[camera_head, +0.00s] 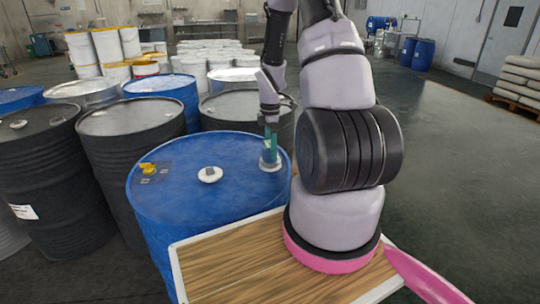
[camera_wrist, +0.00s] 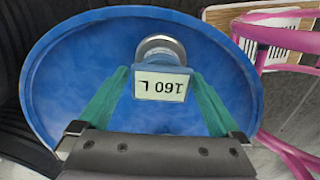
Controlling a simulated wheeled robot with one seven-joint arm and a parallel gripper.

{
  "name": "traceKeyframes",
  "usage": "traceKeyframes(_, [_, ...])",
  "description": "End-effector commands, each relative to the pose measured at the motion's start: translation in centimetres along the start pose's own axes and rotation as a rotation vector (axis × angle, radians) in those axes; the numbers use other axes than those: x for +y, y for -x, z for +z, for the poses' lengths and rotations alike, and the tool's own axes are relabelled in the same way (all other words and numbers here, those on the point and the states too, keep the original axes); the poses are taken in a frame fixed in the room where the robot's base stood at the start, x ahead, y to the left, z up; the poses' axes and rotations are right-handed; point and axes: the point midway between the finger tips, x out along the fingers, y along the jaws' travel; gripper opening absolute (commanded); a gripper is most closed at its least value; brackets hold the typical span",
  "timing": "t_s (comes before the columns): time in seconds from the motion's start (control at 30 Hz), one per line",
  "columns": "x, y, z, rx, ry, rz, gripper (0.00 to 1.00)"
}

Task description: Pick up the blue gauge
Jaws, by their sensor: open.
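The blue gauge (camera_wrist: 160,72) has a pale label that reads "160 L" upside down in the wrist view. It is by a round silver fitting (camera_wrist: 160,45) at the rim of the blue drum (camera_wrist: 75,70). My gripper (camera_wrist: 160,78) has its two green fingers open, one on each side of the gauge. I cannot tell whether they touch it. In the head view, my gripper (camera_head: 272,150) points down over the right side of the drum top, and the gauge is mostly hidden behind the fingers there.
A yellow tap-like piece (camera_head: 148,168) and a white cap (camera_head: 210,174) are on the same drum top. Black drums (camera_head: 45,170) and another blue drum (camera_head: 165,85) stand close at the left and behind. The floor (camera_head: 455,190) at the right is clear.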

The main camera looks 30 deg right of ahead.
Motion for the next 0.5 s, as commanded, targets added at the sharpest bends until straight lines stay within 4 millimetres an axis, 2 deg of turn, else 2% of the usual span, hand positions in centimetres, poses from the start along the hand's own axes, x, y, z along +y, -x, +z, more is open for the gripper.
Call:
traceKeyframes(0.1, [-0.2,-1.9,-0.1,0.0,0.0,-0.004,1.0])
traceKeyframes(0.2, [-0.2,-2.8,-0.1,0.0,0.0,-0.003,1.0])
traceKeyframes(0.47, [-0.1,-3.0,-0.1,0.0,-0.001,0.0,1.0])
traceKeyframes(0.5, [-0.1,-3.0,-0.1,0.0,-0.001,0.0,0.89])
